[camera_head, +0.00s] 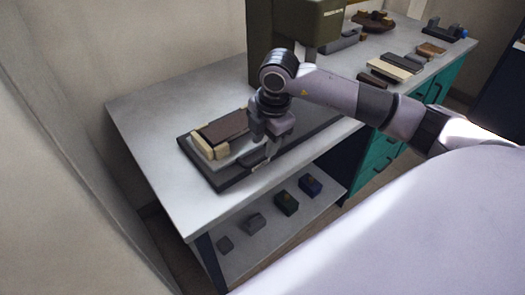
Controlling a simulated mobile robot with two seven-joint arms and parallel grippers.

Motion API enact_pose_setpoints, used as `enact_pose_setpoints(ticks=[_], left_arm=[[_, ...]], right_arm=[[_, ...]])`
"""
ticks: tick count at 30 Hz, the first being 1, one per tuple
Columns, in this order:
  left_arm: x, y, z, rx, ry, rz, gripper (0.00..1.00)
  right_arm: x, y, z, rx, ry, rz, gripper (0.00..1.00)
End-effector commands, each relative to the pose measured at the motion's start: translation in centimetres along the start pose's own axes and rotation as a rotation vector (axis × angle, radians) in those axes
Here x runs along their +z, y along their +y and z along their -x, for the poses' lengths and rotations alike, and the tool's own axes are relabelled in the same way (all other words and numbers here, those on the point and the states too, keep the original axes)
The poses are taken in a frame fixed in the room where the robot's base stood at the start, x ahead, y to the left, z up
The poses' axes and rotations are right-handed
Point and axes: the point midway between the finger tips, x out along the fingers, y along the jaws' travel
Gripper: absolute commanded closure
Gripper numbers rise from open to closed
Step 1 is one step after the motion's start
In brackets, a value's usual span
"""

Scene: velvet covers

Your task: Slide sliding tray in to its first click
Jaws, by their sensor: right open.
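The sliding tray (238,152) looks like a pale flat plate on a long dark base (235,180), near the front of the light grey table. A dark brown block with cream sides (224,129) sits on the tray. My right gripper (264,155) points down over the right side of the tray, close to its edge, with its jaws open. I cannot tell whether a finger touches the tray. The gripper and wrist hide part of the tray and base. My left gripper is not in view.
A tall olive machine (275,40) stands behind the base. Dark and cream blocks (390,69) lie on the table's far right part. A lower shelf (260,250) holds several small blocks. The table's left part is clear.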

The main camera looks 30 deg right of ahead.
Motion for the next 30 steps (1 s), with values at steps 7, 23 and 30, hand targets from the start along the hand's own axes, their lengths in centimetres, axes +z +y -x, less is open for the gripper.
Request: enact_pose_setpoints(ticks=[7,23,30], left_arm=[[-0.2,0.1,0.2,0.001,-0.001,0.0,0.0],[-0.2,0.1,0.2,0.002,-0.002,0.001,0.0],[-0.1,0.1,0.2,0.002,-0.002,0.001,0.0]], right_arm=[[-0.1,0.0,-3.6,-0.002,0.003,0.001,0.6],[-0.1,0.0,-4.6,0.0,0.004,0.003,1.0],[0.0,0.0,-4.6,0.0,0.004,0.003,1.0]])
